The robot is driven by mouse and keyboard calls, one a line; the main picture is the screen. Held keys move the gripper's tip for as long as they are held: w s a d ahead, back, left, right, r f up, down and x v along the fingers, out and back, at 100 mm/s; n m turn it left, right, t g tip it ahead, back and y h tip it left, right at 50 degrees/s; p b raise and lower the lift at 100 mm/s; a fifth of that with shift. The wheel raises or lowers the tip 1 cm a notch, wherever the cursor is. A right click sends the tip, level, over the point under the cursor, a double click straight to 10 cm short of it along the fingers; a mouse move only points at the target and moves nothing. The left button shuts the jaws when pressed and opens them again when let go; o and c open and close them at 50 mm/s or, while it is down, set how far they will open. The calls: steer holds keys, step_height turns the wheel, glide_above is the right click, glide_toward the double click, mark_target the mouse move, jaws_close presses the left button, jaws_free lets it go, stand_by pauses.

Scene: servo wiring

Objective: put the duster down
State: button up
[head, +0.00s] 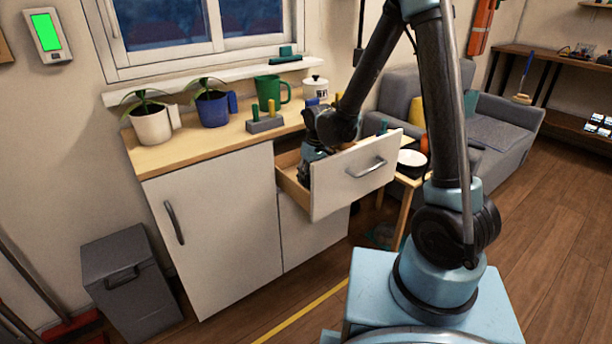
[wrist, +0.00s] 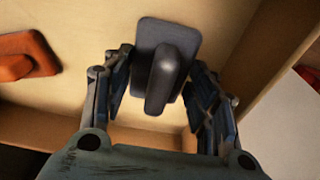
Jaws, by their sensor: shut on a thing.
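My gripper (head: 306,168) reaches down into the open drawer (head: 357,174) of the white cabinet. In the wrist view my gripper (wrist: 163,80) has its fingers on either side of the duster (wrist: 166,75), a dark grey flat piece with a raised rounded handle, and is shut on it. The duster is over the pale wooden drawer floor (wrist: 85,85); I cannot tell whether it touches the floor. In the head view the duster is hidden by my gripper and the drawer front.
An orange-red thing (wrist: 27,56) lies in the drawer left of the duster. The drawer wall (wrist: 272,55) is close on the right. The counter (head: 215,143) above holds potted plants, a peg block (head: 265,122) and a green mug (head: 271,90).

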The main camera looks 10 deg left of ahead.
steer(key=w+a, duration=0.2)
steer(key=shift+w+a, duration=0.15)
steer(key=shift+a, duration=0.25)
steer(key=shift+w+a+f, duration=0.15)
steer(key=shift+a+f, duration=0.05)
steer(key=shift+f, duration=0.4)
steer(key=shift+f, duration=0.1)
steer(key=o, duration=1.1)
steer(key=r, duration=0.4)
steer(key=d+r, duration=0.1)
steer(key=r, duration=0.3)
steer(key=s+r, duration=0.1)
steer(key=r, duration=0.3)
steer(key=shift+s+d, duration=0.1)
steer(key=shift+d, duration=0.15)
